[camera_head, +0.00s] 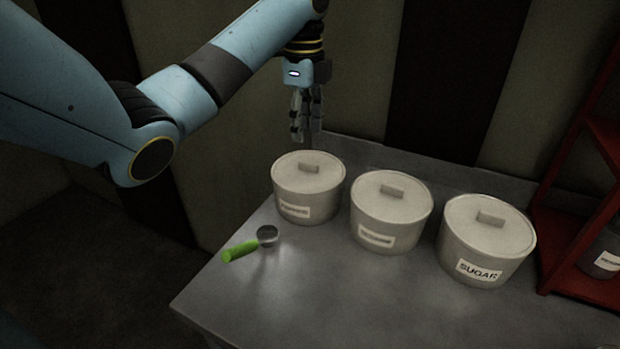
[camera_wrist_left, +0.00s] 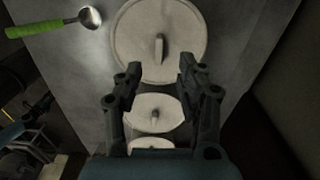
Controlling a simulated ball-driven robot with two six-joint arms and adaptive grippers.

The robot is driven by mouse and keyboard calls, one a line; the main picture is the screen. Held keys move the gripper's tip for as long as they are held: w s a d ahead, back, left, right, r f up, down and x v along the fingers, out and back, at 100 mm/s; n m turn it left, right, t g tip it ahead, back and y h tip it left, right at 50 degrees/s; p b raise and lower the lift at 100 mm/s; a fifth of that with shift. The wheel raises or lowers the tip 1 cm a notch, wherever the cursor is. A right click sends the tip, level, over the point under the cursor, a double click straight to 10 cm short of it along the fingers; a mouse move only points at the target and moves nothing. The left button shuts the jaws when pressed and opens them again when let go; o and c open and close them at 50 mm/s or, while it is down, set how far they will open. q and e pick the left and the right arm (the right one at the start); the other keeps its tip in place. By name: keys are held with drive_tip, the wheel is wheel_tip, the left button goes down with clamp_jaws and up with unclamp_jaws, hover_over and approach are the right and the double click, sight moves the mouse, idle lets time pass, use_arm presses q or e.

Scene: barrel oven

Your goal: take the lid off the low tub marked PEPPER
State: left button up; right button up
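Three low pale tubs with flat lids and block handles stand in a row. The left tub (camera_head: 308,187) and middle tub (camera_head: 391,212) have labels too blurred to read surely, so I cannot tell which is PEPPER. The right tub (camera_head: 487,241) reads SUGAR. All three lids are on. My left gripper (camera_head: 306,136) points down above the left tub, apart from its lid. In the left wrist view, the left gripper (camera_wrist_left: 160,76) is open and empty, with the nearest lid's handle (camera_wrist_left: 159,47) just beyond the fingertips. My right gripper is not in view.
A green-handled scoop (camera_head: 248,243) lies on the grey counter (camera_head: 330,300) in front of the left tub. A red shelf (camera_head: 570,235) with a dark jar (camera_head: 606,258) stands at the right. A wall rises behind the tubs. The counter's front is clear.

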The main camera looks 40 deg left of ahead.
sight(308, 161)
use_arm(q)
wheel_tip(308, 161, down, 2)
drive_tip(key=shift+f+b, duration=0.1)
drive_tip(key=shift+b, duration=0.4)
drive_tip(key=shift+w+f, duration=0.15)
drive_tip(key=shift+f, duration=0.15)
drive_tip(key=shift+d+f+b, duration=0.15)
drive_tip(key=shift+f+b, duration=0.35)
drive_tip(key=shift+b, duration=0.1)
drive_tip(key=shift+d+f+b, duration=0.15)
drive_tip(key=shift+f+b, duration=0.35)
drive_tip(key=shift+b, duration=0.05)
wheel_tip(308, 161, down, 2)
drive_tip(key=shift+d+f, duration=0.15)
drive_tip(key=shift+f, duration=0.3)
clamp_jaws()
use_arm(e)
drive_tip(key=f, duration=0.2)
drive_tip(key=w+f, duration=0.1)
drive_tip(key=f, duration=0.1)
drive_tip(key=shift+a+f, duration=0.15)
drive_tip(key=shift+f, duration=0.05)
